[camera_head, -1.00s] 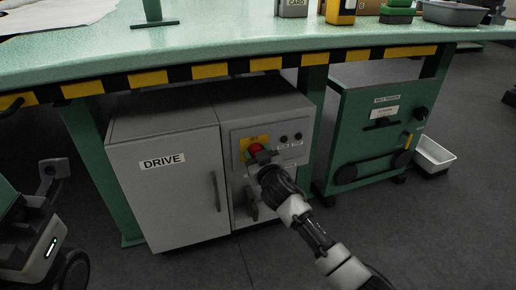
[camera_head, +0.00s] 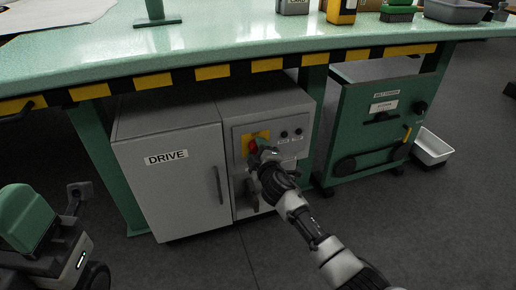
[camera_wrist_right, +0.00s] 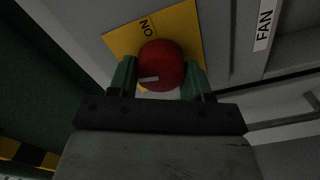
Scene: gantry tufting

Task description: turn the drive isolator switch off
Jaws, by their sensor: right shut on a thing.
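The drive isolator switch is a red knob (camera_head: 253,147) on a yellow plate (camera_head: 245,143), on the front of the grey DRIVE cabinet (camera_head: 171,187). My right gripper (camera_head: 261,154) is at the knob and partly covers it in the head view. In the right wrist view, the red knob (camera_wrist_right: 160,66) sits between the two green fingertips (camera_wrist_right: 158,80), which close on it from both sides. The plate (camera_wrist_right: 185,25) shows the word ON beside the knob. My left gripper is not in view.
The green bench top (camera_head: 300,40) with a yellow and black striped edge overhangs the cabinet. A green belt tension unit (camera_head: 365,125) stands to the right, with a white bin (camera_head: 432,148) beyond it. Grey floor is open in front.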

